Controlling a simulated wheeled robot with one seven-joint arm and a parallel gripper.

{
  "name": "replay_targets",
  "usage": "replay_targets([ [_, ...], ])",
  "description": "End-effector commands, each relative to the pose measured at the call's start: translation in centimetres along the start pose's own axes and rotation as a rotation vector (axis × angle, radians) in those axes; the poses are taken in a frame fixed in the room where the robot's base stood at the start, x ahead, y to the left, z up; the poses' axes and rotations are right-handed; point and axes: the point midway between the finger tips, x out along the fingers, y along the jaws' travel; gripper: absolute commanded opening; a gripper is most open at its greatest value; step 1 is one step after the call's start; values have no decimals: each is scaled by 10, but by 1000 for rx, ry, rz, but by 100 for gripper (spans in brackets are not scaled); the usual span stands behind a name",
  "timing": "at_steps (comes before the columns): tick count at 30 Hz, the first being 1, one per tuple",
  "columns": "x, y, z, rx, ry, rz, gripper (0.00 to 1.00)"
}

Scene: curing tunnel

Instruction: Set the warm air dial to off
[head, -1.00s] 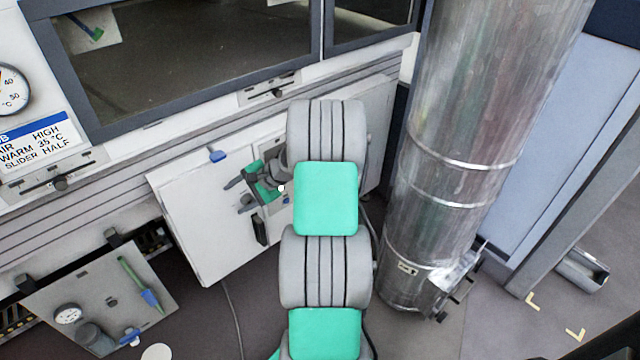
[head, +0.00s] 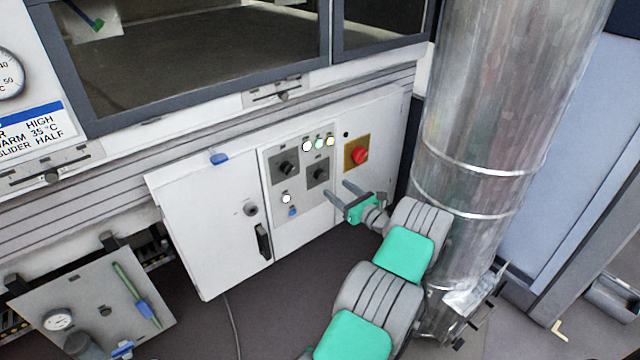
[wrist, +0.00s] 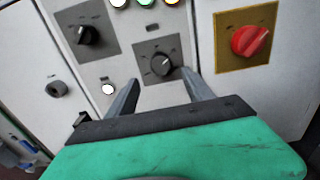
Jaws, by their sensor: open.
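Two black dials sit on grey plates on the control panel: a left dial (head: 287,168) and a right dial (head: 318,175). Their labels are too small to read, so I cannot tell which is the warm air dial. In the wrist view, the right dial (wrist: 162,65) has scale marks around it and the left dial (wrist: 85,34) is farther up and left. My gripper (head: 336,188) is open and empty in front of the panel, just below and right of the right dial. In the wrist view its fingers (wrist: 158,79) point towards that dial, apparently apart from it.
A red rotary switch (head: 360,155) on a yellow plate is right of the dials. Lamps (head: 319,143) sit above, a white button (head: 286,198) below. A cabinet door with a black handle (head: 263,241) is left; a metal duct (head: 475,150) stands close on the right.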

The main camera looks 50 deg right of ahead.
Motion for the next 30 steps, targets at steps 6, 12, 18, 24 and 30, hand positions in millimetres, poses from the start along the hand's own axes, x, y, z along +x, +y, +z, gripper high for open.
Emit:
replay_targets([
  [6, 34, -1, -1, 5, -5, 0, 60],
  [12, 68, 0, 0, 4, -3, 0, 60],
  [18, 76, 0, 1, 6, -3, -1, 60],
  [24, 76, 0, 1, 5, -2, -1, 55],
  [30, 76, 0, 1, 5, -2, -1, 38],
])
